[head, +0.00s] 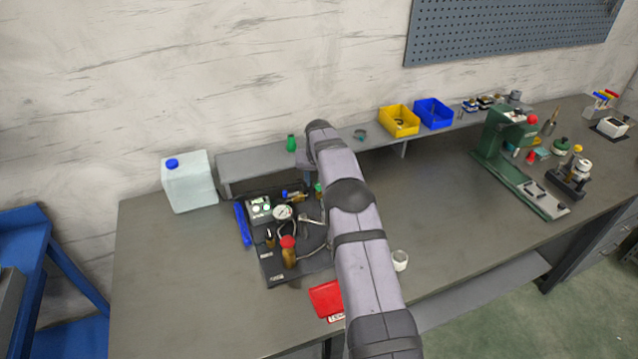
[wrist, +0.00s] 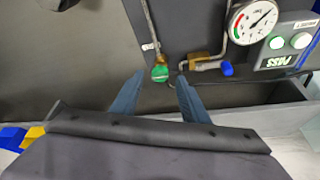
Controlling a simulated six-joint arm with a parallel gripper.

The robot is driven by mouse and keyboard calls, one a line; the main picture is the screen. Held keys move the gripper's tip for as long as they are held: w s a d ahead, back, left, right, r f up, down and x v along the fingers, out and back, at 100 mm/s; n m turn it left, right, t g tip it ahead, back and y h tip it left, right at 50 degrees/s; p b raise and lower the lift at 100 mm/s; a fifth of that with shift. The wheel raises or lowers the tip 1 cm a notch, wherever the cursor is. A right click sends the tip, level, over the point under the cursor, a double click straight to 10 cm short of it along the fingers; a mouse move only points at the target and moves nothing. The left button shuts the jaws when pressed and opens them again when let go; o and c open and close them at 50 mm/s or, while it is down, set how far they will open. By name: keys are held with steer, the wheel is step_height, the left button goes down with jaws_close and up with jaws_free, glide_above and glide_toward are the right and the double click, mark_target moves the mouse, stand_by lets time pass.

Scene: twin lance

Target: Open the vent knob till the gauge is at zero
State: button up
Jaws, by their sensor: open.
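In the wrist view, a round green knob (wrist: 160,73) sits at the end of a thin metal pipe. My gripper (wrist: 160,82) is open, its two blue-grey fingertips on either side of this knob; I cannot tell whether they touch it. The pressure gauge (wrist: 255,22) has a white face with red and green bands, and its needle points to the upper right; the numbers are too small to read. The gauge also shows in the head view (head: 283,212), on the dark test board (head: 290,275). No readable label marks the vent knob.
A blue lever or cap (wrist: 227,69) sits on the pipe near the gauge. A red-topped brass part (head: 288,255) stands on the board. The grey shelf (head: 255,165) runs close behind.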

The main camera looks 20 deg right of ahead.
steer(key=shift+b+v, duration=1.05)
steer(key=shift+v, duration=1.85)
steer(key=shift+s+a, duration=0.1)
steer(key=s+a+r+n+g+y, duration=0.1)
steer(key=s+a, duration=0.4)
steer(key=s, duration=0.3)
steer(key=s+a+r+n+g, duration=0.1)
steer(key=s+a, duration=0.3)
steer(key=s, duration=0.4)
steer(key=s+a+f+n+g, duration=0.1)
steer(key=s+a+f, duration=0.1)
steer(key=s, duration=1.1)
steer(key=s+a+f+n+g, duration=0.1)
steer(key=s+a, duration=0.3)
steer(key=s, duration=0.9)
steer(key=shift+s+f+y, duration=0.2)
steer(key=shift+f+y, duration=0.1)
steer(key=shift+f, duration=0.6)
